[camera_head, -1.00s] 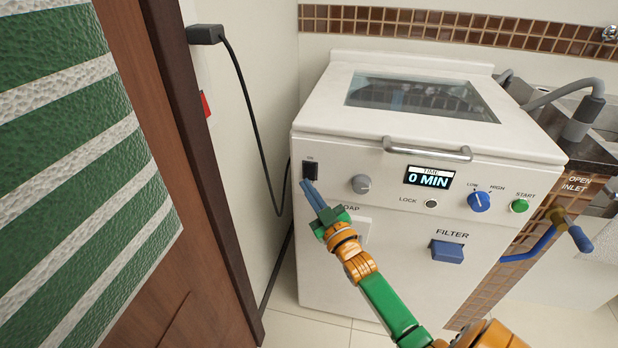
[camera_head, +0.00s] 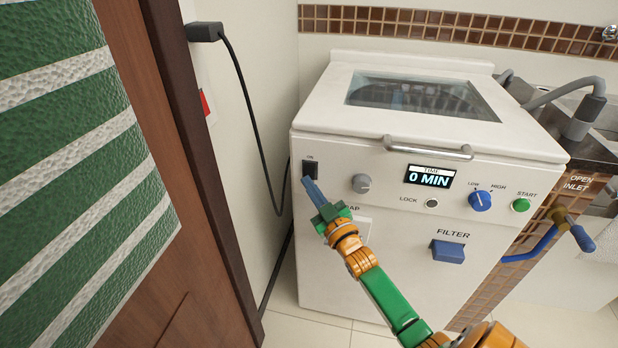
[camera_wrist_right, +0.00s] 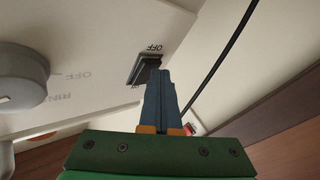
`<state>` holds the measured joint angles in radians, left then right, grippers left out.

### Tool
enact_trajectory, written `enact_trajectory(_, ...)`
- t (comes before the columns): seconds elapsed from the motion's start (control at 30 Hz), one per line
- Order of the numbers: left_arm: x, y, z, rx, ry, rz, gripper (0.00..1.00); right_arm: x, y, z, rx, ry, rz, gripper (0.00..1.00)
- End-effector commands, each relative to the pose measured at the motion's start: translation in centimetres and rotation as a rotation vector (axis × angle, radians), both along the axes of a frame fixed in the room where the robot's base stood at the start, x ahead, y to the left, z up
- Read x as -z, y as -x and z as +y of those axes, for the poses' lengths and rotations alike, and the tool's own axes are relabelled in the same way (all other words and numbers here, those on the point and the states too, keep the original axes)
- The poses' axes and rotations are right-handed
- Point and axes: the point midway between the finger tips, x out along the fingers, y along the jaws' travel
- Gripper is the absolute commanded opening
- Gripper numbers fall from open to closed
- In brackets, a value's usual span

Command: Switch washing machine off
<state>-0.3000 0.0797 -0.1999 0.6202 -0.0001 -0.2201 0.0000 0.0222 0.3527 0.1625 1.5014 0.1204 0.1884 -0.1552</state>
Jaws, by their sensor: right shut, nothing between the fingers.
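The white washing machine (camera_head: 400,260) stands against the wall, its display (camera_head: 430,176) reading 0 MIN. Its black power switch (camera_head: 310,170) is at the upper left of the front panel. My right gripper (camera_head: 306,180) is shut and empty, with its blue fingertips at the lower part of the switch. In the right wrist view the switch (camera_wrist_right: 147,68) shows beside an OFF label, and the fingertips (camera_wrist_right: 156,76) are right at its edge. I cannot tell whether they touch it. My left gripper is not in view.
A grey knob (camera_head: 361,184), a blue dial (camera_head: 480,201) and a green start button (camera_head: 520,205) sit further right on the panel. A black cable (camera_head: 245,100) hangs along the wall at left. A wooden door (camera_head: 190,130) with a green striped panel is close at left.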

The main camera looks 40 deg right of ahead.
Motion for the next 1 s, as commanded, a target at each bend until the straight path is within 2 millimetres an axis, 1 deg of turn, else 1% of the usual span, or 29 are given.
enact_trajectory(0.37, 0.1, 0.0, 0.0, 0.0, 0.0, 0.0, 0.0, 0.0, -0.1, -0.1, 0.0, 0.0, -0.001, 0.0)
enact_trajectory(0.7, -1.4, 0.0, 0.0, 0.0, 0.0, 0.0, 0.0, -0.4, 0.8, 0.9, 0.0, 0.0, 0.001, 0.0)
enact_trajectory(1.0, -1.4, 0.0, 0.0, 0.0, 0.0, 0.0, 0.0, -0.3, 1.0, 1.1, 0.0, 0.0, -0.001, 0.0)
